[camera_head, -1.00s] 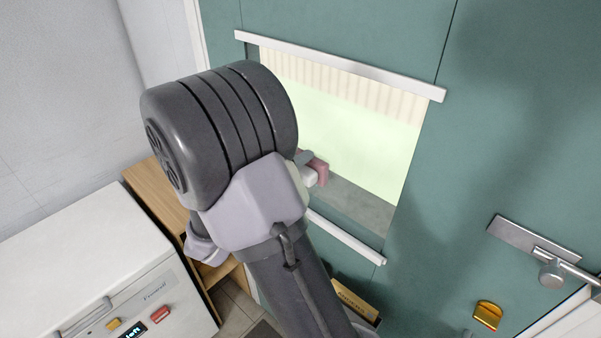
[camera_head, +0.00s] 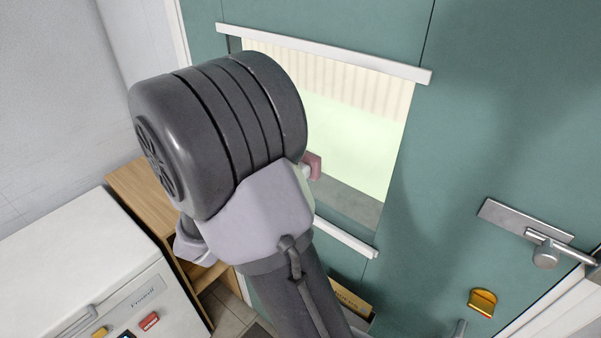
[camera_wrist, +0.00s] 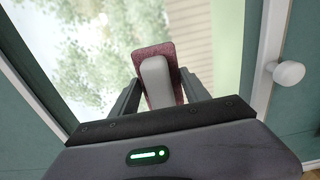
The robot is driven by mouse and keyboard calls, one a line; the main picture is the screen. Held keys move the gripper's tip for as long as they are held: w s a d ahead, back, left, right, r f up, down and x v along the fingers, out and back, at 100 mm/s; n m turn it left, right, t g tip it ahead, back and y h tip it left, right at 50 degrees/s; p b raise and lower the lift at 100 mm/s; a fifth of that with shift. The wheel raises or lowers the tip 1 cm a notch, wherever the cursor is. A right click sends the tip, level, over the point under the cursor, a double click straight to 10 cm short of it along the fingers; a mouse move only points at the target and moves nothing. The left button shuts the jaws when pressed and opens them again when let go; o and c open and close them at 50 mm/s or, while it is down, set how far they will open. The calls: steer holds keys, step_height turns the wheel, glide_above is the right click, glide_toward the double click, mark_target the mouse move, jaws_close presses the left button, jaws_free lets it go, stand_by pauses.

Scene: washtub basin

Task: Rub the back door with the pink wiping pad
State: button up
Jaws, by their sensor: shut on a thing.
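The green back door (camera_head: 480,130) fills the right of the head view, with a glass window (camera_head: 355,130) framed by white rails. My gripper (camera_wrist: 157,90) is shut on the pink wiping pad (camera_wrist: 168,52), holding it by its pale grey handle between the fingers. In the wrist view the pad lies over the window glass; I cannot tell whether it touches it. In the head view only a small part of the pad (camera_head: 315,167) shows beside my arm, in front of the window. The arm hides most of the gripper there.
A metal door handle (camera_head: 545,245) and a brass lock piece (camera_head: 483,301) stick out at the lower right. A white appliance (camera_head: 75,275) and a wooden shelf unit (camera_head: 145,190) stand at the left. A white knob (camera_wrist: 288,73) shows in the wrist view.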

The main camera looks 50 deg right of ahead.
steer(key=shift+w, duration=0.55)
steer(key=shift+s+a, duration=0.15)
steer(key=shift+a, duration=1.3)
steer(key=shift+s+a, duration=0.1)
steer(key=shift+a, duration=1.3)
steer(key=a, duration=0.3)
steer(key=shift+s, duration=0.1)
steer(key=shift+w+d+b, duration=0.2)
steer(key=shift+d+b, duration=0.5)
steer(key=shift+d, duration=2.65)
